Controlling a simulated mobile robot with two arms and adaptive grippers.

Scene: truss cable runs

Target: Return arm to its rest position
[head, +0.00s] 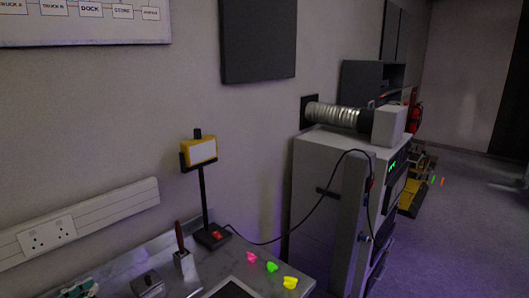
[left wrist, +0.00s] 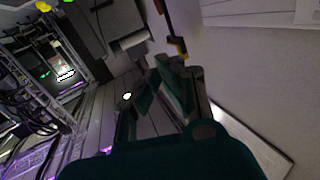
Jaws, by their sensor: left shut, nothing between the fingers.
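My left gripper (head: 80,289) shows only as a small teal and grey part at the bottom left edge of the head view, by the bench. In the left wrist view, its two dark green fingers (left wrist: 168,70) come together at their tips with nothing between them. My right gripper is in neither view.
The grey bench (head: 130,268) holds a yellow lamp-like device (head: 201,151) on a stand, a brush-like tool (head: 181,242) and small pink, green and yellow pieces (head: 271,267). A pale cabinet (head: 325,190) with a hose (head: 332,115) stands right of it. Floor (head: 460,240) is open at right.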

